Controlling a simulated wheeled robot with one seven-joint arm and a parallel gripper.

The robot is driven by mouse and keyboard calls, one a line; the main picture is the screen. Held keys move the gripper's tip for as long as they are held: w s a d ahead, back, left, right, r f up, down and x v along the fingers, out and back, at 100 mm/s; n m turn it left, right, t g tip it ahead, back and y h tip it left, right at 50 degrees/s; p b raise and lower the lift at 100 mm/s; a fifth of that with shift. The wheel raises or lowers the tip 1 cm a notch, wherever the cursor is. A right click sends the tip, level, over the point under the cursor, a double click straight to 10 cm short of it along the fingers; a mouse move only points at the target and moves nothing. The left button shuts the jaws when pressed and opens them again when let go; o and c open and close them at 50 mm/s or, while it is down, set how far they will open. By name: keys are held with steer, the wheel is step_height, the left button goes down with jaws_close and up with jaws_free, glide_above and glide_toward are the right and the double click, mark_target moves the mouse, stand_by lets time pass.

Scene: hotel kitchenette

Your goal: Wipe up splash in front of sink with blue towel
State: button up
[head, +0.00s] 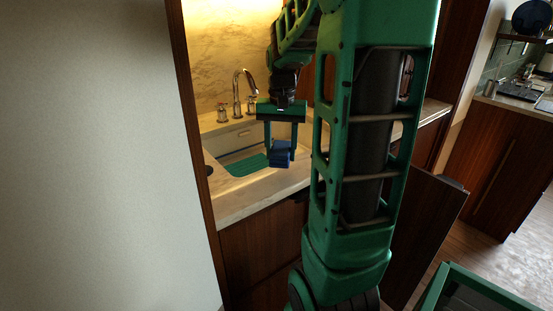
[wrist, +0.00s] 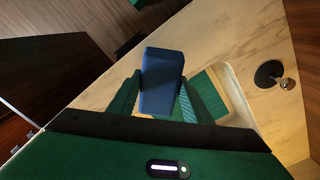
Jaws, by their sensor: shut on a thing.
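The blue towel (head: 281,154) is a small folded block held in my gripper (head: 280,148). It hangs over the front right part of the sink (head: 228,156) in the head view. In the wrist view the towel (wrist: 162,80) stands between the two green fingers of my gripper (wrist: 160,92), which are shut on it. Pale counter lies around it in that view, with the sink beside it to the right. Whether the towel touches the counter is unclear. I cannot make out a splash on the counter in front of the sink (head: 255,196); my gripper and the towel hide part of this area.
A curved metal faucet (head: 238,92) with handles stands behind the sink. A green ribbed piece (head: 248,166) lies in the basin. A dark round item (wrist: 268,73) with a metal knob sits on the counter. A wall edge (head: 190,120) bounds the left. A brown panel (head: 425,225) stands at right.

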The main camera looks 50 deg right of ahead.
steer(key=shift+r, duration=1.3)
